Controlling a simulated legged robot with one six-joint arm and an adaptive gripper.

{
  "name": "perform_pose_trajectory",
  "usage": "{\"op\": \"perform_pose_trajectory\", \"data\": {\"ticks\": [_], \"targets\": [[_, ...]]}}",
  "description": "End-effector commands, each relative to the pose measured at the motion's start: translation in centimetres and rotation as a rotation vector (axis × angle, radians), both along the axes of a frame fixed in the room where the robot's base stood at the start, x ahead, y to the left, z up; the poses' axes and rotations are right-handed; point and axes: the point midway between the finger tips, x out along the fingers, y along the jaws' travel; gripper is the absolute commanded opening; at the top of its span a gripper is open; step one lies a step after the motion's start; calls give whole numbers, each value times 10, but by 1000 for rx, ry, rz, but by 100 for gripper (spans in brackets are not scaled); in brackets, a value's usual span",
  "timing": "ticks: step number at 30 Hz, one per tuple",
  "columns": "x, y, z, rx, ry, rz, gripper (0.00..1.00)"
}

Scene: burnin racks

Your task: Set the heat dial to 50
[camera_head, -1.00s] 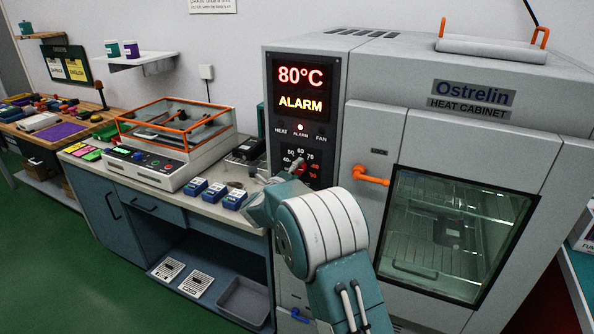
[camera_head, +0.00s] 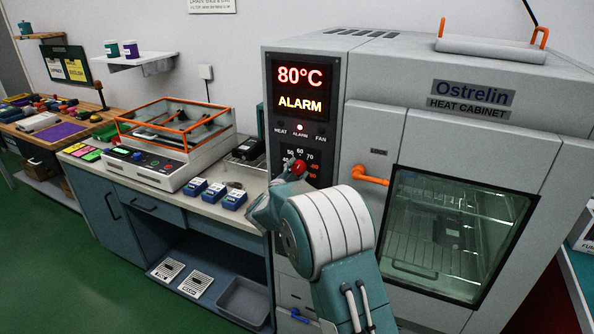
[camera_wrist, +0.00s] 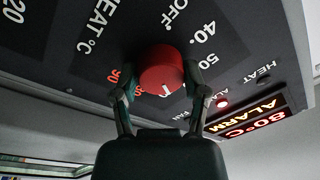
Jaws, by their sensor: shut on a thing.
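The heat dial is a red round knob (camera_wrist: 160,68) on the cabinet's dark control panel (camera_wrist: 95,40). It also shows as a red knob in the head view (camera_head: 299,168), below the display. My gripper (camera_wrist: 160,80) is shut on the knob, one finger on each side. A white pointer mark on the knob faces the lower part of the wrist view, towards the hidden middle of the scale. OFF, 40, 50 and a red 90 are readable around the knob. The exact setting is hard to tell. The display (camera_head: 300,89) reads 80°C and ALARM.
The red alarm lamp (camera_head: 300,128) is lit above the dial. An orange door handle (camera_head: 370,175) sticks out to the right of the dial. The bench (camera_head: 180,175) at left holds an orange-framed machine (camera_head: 175,140) and several small blue boxes (camera_head: 234,200).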

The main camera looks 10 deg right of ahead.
Motion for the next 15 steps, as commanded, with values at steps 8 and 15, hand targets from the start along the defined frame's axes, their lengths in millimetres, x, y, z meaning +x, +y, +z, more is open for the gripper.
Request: {"op": "perform_pose_trajectory", "data": {"ticks": [8, 15], "targets": [[0, 1, -5, -211, 164, 6, 10], [0, 1, -4, -395, 298, 7, 10]]}}
